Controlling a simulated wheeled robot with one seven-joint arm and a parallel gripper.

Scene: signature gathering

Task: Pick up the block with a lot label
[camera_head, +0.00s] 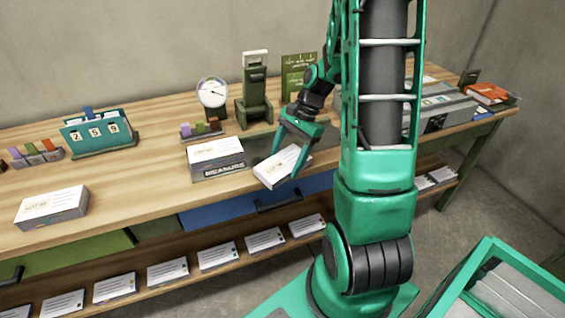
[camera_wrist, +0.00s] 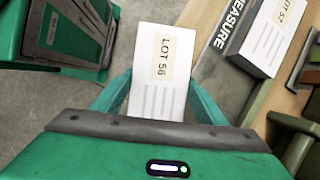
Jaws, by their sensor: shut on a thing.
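My gripper (camera_head: 297,150) is shut on a white block with a lot label (camera_head: 282,167), held tilted at the front edge of the wooden table. In the wrist view the held block (camera_wrist: 158,75) reads "LOT 56" and sits between the two green fingers. A second white block (camera_head: 215,153) lies on a dark stand marked "MEASURE" just left of it; in the wrist view this block (camera_wrist: 271,38) reads "LOT 57". A third labelled block (camera_head: 52,207) lies on the table at the far left, its text too small to read.
A calendar holder (camera_head: 98,131), a dial gauge (camera_head: 213,93) and a green press-like device (camera_head: 254,95) stand along the back of the wooden table (camera_head: 140,185). Several cards lie on the lower shelf (camera_head: 190,283). A green bin (camera_head: 515,270) is at lower right.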

